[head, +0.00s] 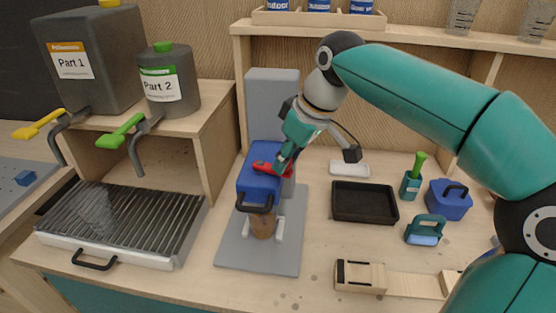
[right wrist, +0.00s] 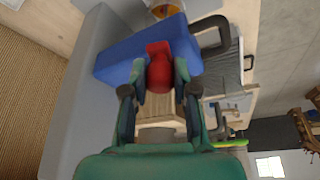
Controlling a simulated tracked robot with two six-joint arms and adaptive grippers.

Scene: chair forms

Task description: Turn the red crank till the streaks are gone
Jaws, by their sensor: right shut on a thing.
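The red crank (head: 264,167) sits on top of the blue head (head: 258,186) of a grey stand mixer. In the right wrist view the red crank (right wrist: 160,70) stands between my fingers. My right gripper (head: 281,163) is shut on it, reaching in from the right; its fingers (right wrist: 160,85) touch the crank's sides. A brown cup (head: 263,226) stands under the blue head on the grey base (head: 238,252). Its inside is hidden in the head view. In the right wrist view only a small orange-and-white patch (right wrist: 166,10) shows beyond the head; I cannot tell streaks there. My left gripper is not in view.
Part 1 (head: 74,66) and Part 2 (head: 172,85) canisters stand on a shelf at left, above a grated tray (head: 118,222). A black tray (head: 363,202), a green-handled tool (head: 413,178) and a blue box (head: 448,200) are right of the mixer. A wooden jig (head: 360,276) lies in front.

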